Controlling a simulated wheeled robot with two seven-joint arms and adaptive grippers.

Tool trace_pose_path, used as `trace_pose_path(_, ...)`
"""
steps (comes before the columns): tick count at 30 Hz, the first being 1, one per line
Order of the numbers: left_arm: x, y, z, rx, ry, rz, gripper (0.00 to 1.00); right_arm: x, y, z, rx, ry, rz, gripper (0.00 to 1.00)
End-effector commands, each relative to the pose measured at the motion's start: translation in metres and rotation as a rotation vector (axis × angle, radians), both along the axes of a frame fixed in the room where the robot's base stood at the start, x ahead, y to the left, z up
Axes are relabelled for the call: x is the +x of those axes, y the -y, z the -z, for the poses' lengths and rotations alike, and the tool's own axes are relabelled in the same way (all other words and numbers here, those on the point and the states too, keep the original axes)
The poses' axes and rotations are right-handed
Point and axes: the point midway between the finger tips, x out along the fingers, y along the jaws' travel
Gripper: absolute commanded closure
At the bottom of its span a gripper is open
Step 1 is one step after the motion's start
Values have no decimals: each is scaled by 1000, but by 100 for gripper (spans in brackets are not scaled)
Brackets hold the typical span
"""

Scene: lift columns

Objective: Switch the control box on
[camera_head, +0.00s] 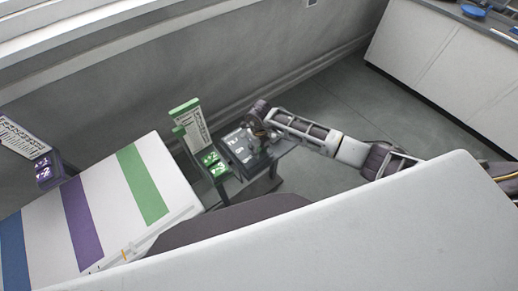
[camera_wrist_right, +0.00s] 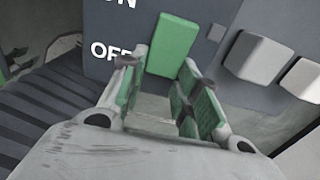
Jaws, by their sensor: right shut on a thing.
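The dark grey control box (camera_head: 236,148) with white markings stands on a small dark table in the head view. In the right wrist view its face (camera_wrist_right: 215,12) shows white lettering: OFF, and above it part of ON. A green block-shaped switch (camera_wrist_right: 175,44) sits just right of the lettering. My right gripper (camera_head: 259,124) is at the box's far right side. In its wrist view the green-padded fingers (camera_wrist_right: 162,75) stand apart on either side of the switch's lower end and are shut on it; the exact contact is hard to see. My left gripper is out of view.
Two light grey blocks (camera_wrist_right: 257,56) protrude from the box right of the switch. A green-edged sign (camera_head: 189,126) and green-lit buttons (camera_head: 213,162) stand left of the box. A striped white cabinet (camera_head: 112,200) is further left. Open floor (camera_head: 335,90) lies beyond my right arm.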

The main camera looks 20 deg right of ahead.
Motion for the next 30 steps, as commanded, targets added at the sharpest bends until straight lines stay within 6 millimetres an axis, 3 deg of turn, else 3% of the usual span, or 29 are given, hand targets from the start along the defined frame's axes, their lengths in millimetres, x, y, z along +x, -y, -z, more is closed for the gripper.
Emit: trace_pose_path(30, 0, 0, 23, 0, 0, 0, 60, 7, -2, -4, -92, -252, 0, 92)
